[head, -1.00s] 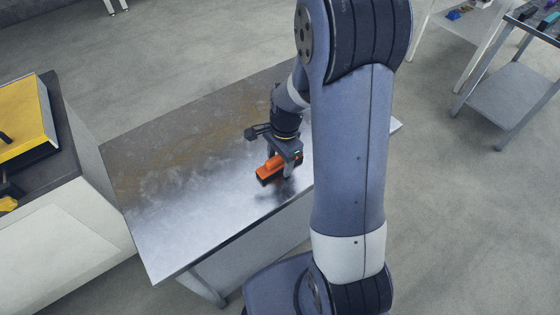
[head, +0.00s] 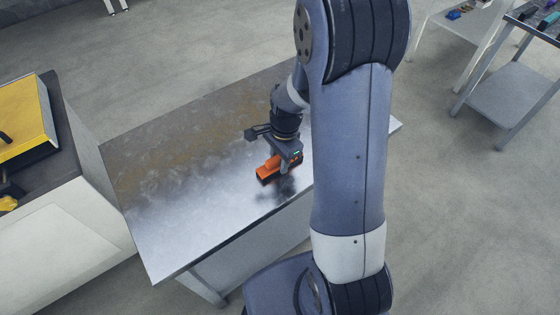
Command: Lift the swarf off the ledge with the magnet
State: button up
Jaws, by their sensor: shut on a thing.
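My gripper (head: 284,166) points down over the metal-topped table, near its front edge. It is shut on an orange block with a dark lower part, which I take for the magnet (head: 267,170). The magnet is close above the shiny top; I cannot tell whether it touches. A dark shadow or reflection lies just below and right of it. I cannot make out any swarf; it may be too small or hidden under the magnet and gripper. The metal top (head: 190,215) seems to be the ledge.
White and grey tables (head: 510,95) with small items stand at the back right. My arm covers the table's right part. The table's left and middle are clear.

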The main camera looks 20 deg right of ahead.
notch_tip(320, 180, up, 10)
jog(key=shift+r, duration=0.1)
dwell(0.5)
